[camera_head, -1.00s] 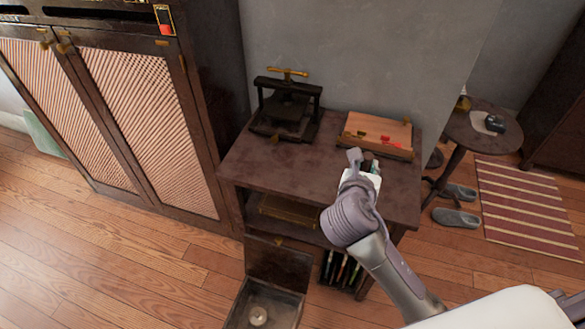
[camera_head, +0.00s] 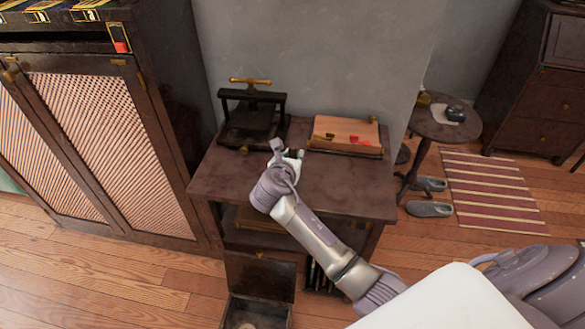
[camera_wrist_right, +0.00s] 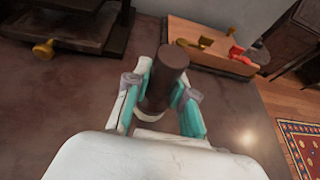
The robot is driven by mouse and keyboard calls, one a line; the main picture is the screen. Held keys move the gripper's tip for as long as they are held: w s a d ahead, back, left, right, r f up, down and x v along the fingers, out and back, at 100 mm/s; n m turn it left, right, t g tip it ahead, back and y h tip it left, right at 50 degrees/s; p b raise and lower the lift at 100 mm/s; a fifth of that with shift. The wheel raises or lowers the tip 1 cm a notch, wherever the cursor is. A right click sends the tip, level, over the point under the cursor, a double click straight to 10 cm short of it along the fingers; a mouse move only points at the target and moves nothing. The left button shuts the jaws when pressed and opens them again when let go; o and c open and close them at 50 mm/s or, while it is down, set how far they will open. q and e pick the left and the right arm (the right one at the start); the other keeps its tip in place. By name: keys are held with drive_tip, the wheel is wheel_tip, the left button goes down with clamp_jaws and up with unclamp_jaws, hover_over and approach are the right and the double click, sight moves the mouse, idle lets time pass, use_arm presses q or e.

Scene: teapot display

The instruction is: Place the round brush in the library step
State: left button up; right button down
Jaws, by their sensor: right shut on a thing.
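My right gripper (camera_head: 287,150) is above the top of the dark side table (camera_head: 345,192), near its back. In the right wrist view my right gripper (camera_wrist_right: 163,100) is shut on a dark brown cylinder, which I take for the round brush (camera_wrist_right: 172,66). The brush stands roughly upright between the teal finger pads, its lower end partly hidden. An open dark box with its lid raised, perhaps the library step (camera_head: 262,274), sits on the floor in front of the table. A small pale round thing (camera_head: 246,326) shows inside it, cut by the picture edge. My left gripper is not in view.
A black press (camera_head: 252,115) with a brass handle stands at the table's back left. A wooden board (camera_head: 345,132) with red and brass pieces lies at the back right. A lattice-door cabinet (camera_head: 110,140) stands at left, a small round table (camera_head: 445,125) at right.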

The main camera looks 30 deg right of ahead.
drive_tip(key=shift+f+b, duration=0.3)
drive_tip(key=shift+f, duration=1.75)
drive_tip(key=c, duration=1)
unclamp_jaws()
drive_tip(key=shift+f, duration=0.1)
drive_tip(key=shift+a+r, duration=0.15)
drive_tip(key=shift+r, duration=0.05)
drive_tip(key=p+v, duration=0.1)
drive_tip(key=v, duration=1)
drive_tip(key=shift+s+a+r, duration=0.15)
drive_tip(key=shift+s+r, duration=0.05)
drive_tip(key=shift+s, duration=0.15)
